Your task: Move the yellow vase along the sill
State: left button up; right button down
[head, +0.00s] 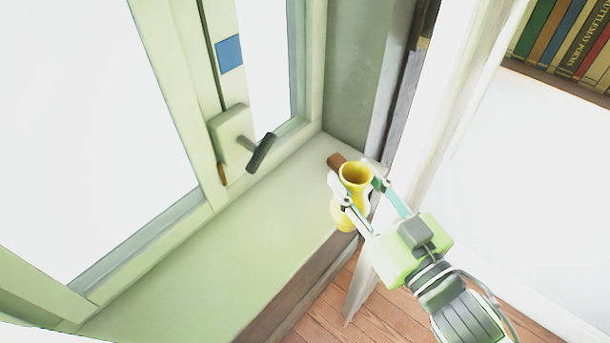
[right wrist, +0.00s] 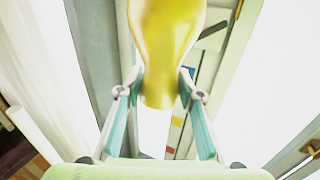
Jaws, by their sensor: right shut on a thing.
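The yellow vase (head: 355,174) is at the right end of the pale window sill (head: 215,262), by the sill's front edge. Its round open mouth faces up toward the head camera, and its wider body shows below. My right gripper (head: 356,181) is shut on the vase, one finger on each side, reaching in from the lower right. In the right wrist view the vase (right wrist: 165,45) stands between the two fingertips. I cannot tell whether its base touches the sill. My left gripper is not in view.
A small brown block (head: 336,160) lies on the sill just behind the vase. A dark window handle (head: 261,152) juts out above the sill. A white curtain (head: 425,165) hangs close on the right. The sill is clear toward the lower left. Books (head: 565,40) stand at upper right.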

jog(key=w+f+b, duration=0.1)
jog(key=w+a+b, duration=0.1)
jog(key=shift+w+f+b, duration=0.3)
jog(key=shift+w+f, duration=0.05)
jog(key=shift+f, duration=0.05)
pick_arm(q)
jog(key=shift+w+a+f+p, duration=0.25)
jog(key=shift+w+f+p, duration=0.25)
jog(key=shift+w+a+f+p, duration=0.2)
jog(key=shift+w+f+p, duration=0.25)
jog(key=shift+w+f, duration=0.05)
pick_arm(e)
jog(key=w+a+f, duration=0.3)
jog(key=w+f, duration=0.5)
jog(key=f, duration=0.2)
jog(key=shift+a, duration=0.4)
jog(key=shift+w+f, duration=0.1)
jog(key=shift+f, duration=0.05)
jog(key=shift+f, duration=0.15)
jog(key=c, duration=1.4)
grip_release()
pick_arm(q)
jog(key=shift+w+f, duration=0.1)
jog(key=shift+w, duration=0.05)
